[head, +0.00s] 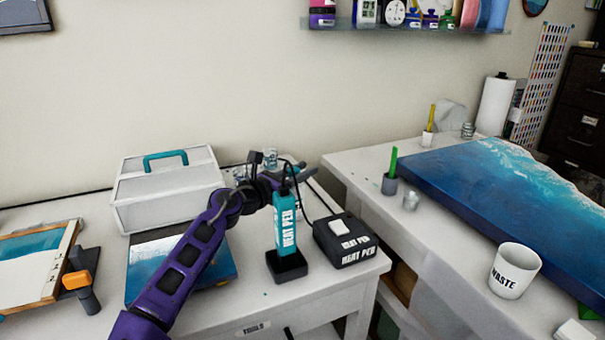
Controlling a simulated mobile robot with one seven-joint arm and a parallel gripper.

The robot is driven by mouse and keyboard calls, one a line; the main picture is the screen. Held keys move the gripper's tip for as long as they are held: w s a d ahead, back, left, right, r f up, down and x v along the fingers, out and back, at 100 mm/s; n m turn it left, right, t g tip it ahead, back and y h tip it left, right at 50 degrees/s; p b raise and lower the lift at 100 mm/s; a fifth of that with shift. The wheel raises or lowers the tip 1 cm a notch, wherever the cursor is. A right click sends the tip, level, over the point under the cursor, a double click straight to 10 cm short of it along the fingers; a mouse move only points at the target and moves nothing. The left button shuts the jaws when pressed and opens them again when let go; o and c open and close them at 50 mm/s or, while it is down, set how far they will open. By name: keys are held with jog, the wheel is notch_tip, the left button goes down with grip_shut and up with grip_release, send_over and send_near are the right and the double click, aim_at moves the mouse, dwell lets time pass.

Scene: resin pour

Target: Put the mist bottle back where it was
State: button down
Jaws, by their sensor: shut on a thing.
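My gripper (283,179) is reached out over the back of the left table, behind the top of the teal heat pen. Its fingers are largely hidden by the pen and its cable. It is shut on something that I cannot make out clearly. A small clear, bluish vessel (270,158) shows just behind and above my gripper. I cannot tell whether it is the mist bottle or whether my gripper touches it. No other thing in view can be made out as the mist bottle.
The heat pen (286,226) stands upright in a black holder, beside its black control box (343,240). A white case (168,190) stands back left. On the right table are a blue resin panel (490,185), a WASTE cup (514,271) and a small pot (389,184). A gap separates the tables.

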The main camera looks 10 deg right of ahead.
jog(key=shift+f, duration=0.1)
jog(key=c, duration=0.6)
grip_release()
jog(key=shift+s+a, duration=0.15)
jog(key=shift+a, duration=0.1)
jog(key=p+v, duration=0.1)
jog(key=v, duration=1)
jog(key=shift+s+a, duration=0.15)
jog(key=shift+s, duration=0.05)
